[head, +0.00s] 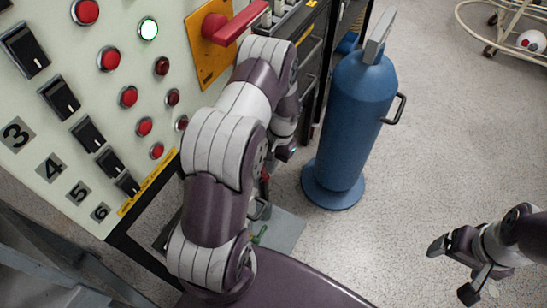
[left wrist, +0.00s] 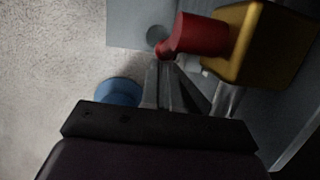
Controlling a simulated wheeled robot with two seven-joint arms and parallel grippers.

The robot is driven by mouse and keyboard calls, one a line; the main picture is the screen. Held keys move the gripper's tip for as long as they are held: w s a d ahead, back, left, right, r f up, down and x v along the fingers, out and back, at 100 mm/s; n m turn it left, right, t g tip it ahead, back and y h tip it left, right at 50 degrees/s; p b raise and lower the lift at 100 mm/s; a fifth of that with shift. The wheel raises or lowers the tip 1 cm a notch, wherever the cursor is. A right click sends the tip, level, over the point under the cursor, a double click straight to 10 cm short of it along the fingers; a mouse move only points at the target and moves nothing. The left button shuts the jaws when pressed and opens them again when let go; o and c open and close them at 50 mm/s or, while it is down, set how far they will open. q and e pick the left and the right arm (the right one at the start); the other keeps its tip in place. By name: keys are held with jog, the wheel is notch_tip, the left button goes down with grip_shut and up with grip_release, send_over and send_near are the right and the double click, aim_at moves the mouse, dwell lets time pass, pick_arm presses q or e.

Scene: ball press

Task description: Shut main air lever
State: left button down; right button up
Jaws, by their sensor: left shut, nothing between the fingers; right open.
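A large red lever (head: 235,24) sticks out from a yellow plate (head: 207,50) on the panel in the head view. In the left wrist view a red handle (left wrist: 200,36) sits on a yellow block (left wrist: 255,42), just beyond my left fingers; I cannot tell whether they touch. My left gripper (left wrist: 165,85) is shut and empty. In the head view its wrist hangs low beside the panel, and my arm partly hides it (head: 285,152). My right gripper (head: 452,270) is open and empty over the floor at the lower right.
A blue cylinder (head: 352,125) stands on the floor right of my left arm. The panel has several red buttons, a lit green one (head: 148,29) and black switches (head: 60,97). A wheeled cart (head: 490,22) is at the far right. The floor between is clear.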

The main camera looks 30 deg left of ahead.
pick_arm(q)
jog(key=shift+s+f, duration=0.3)
jog(key=shift+f, duration=0.05)
pick_arm(e)
jog(key=shift+s+r, duration=0.1)
jog(key=shift+r, duration=0.05)
dwell(0.9)
dwell(0.7)
